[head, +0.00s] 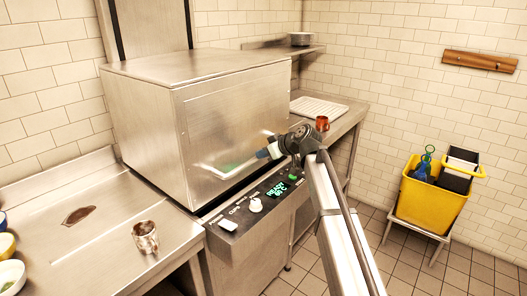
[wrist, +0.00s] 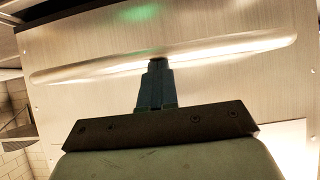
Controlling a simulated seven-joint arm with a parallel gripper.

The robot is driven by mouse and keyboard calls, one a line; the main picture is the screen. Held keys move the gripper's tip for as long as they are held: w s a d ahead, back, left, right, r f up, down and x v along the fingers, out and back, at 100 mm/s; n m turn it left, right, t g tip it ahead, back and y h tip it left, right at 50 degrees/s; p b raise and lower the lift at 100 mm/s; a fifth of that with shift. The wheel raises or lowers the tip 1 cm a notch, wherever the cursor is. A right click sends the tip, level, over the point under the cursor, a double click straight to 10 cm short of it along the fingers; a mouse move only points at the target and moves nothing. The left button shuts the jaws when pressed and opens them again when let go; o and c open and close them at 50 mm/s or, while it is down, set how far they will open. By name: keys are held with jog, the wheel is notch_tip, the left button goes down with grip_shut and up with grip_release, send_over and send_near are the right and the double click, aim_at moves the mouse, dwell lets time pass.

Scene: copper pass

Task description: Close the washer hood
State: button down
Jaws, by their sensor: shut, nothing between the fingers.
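The washer hood (head: 145,118) is a big brushed-steel box on the left of the head view. Its lower edge appears down at counter level behind the control panel, with no clear gap visible. A long pale handle bar (head: 207,170) runs along the lower front face. My gripper (head: 260,154) is shut and empty at the front face, by the bar. In the wrist view the fingertips (wrist: 157,62) meet the lower edge of the handle bar (wrist: 235,50) near its middle; I cannot tell whether they touch it.
The control panel (head: 256,204) with a lit green display juts out below the hood. A metal cup (head: 145,238) stands on the left counter. A copper cup (head: 322,123) and a white rack (head: 318,108) are on the right counter. A yellow bucket (head: 431,198) stands at right.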

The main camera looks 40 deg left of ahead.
jog(key=shift+a+f, duration=0.1)
jog(key=shift+f, duration=0.05)
jog(key=a+r+v, duration=0.1)
jog(key=r+v, duration=0.1)
jog(key=v, duration=1.1)
jog(key=shift+a+r, duration=0.3)
jog(key=shift+r, duration=0.05)
